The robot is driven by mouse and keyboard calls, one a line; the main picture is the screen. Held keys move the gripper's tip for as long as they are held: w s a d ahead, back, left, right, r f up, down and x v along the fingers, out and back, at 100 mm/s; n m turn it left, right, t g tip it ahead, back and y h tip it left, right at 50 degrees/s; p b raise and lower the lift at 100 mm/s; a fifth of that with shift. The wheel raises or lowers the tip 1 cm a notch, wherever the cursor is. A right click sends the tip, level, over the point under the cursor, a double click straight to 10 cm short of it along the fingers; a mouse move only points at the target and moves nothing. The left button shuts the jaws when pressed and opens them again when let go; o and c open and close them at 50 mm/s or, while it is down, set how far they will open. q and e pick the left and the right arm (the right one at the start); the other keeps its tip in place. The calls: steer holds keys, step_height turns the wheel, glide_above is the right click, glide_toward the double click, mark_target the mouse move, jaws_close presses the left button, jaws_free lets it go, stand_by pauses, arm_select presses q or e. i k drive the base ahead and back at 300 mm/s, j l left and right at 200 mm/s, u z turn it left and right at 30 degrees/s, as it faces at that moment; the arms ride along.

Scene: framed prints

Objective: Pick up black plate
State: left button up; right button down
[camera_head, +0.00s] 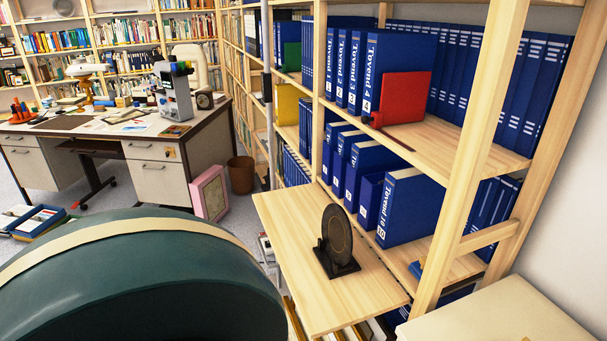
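A round black plate (337,231) stands upright in a small dark stand (345,266). The stand rests on a light wooden board (288,215) that juts out from the bookshelf, right of the picture's centre. Its face is turned mostly to the right. Neither my left nor my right gripper shows in the head view, and nothing touches the plate.
A large dark green rounded object (150,285) fills the lower left. A desk (160,150) and a brown bin (241,175) stand farther back.

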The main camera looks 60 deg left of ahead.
mark_target(336, 233)
steer(key=k+l+u, duration=0.1)
steer(key=u, duration=1.4)
steer(key=z, duration=1.2)
steer(key=u, duration=1.25)
